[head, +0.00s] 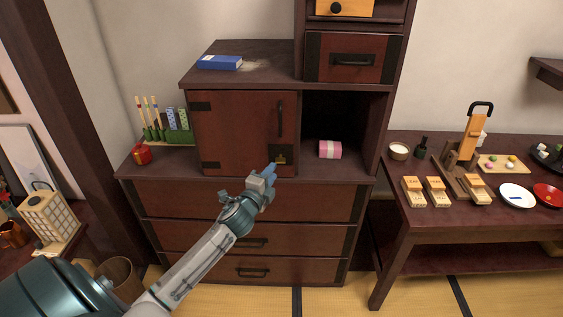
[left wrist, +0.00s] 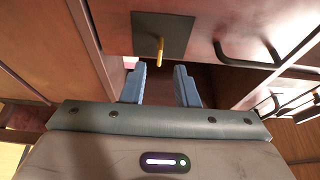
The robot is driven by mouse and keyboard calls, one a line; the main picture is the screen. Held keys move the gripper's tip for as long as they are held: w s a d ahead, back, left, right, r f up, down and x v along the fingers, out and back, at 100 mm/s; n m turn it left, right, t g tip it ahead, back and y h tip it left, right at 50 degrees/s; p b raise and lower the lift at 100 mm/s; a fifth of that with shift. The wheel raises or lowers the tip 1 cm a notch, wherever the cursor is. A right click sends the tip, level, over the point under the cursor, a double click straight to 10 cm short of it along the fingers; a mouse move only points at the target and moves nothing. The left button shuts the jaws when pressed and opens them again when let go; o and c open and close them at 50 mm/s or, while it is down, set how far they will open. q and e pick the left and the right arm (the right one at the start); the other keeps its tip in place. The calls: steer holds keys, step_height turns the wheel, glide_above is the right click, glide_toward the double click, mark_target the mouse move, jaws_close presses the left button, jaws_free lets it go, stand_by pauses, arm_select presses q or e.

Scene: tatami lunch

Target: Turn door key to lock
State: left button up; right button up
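The reddish-brown cabinet door (head: 235,130) is closed over the left compartment. It has a dark square lock plate (head: 287,150) at its lower right; the plate also shows in the left wrist view (left wrist: 146,34). A small gold key (left wrist: 160,50) sticks out of the plate. In the head view the key (head: 281,161) is small and partly hard to make out by the fingers. My left gripper (head: 270,171) is just in front of and below the key. In the left wrist view its blue fingers (left wrist: 160,72) are apart, with the key beyond the gap between them. My right gripper is not in view.
A dark door handle (head: 280,118) is above the lock plate. The open compartment to the right holds a pink-and-white box (head: 330,149). Drawers (head: 255,203) lie below. A blue book (head: 220,62) lies on top. A side table (head: 400,225) with dishes stands right.

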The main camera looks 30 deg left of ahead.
mark_target(281, 159)
arm_select(q)
steer(key=w, duration=0.2)
steer(key=w+p, duration=0.1)
steer(key=w, duration=0.1)
steer(key=w+a, duration=0.1)
steer(key=w, duration=0.1)
steer(key=shift+s, duration=0.1)
steer(key=shift+c, duration=0.5)
jaws_close()
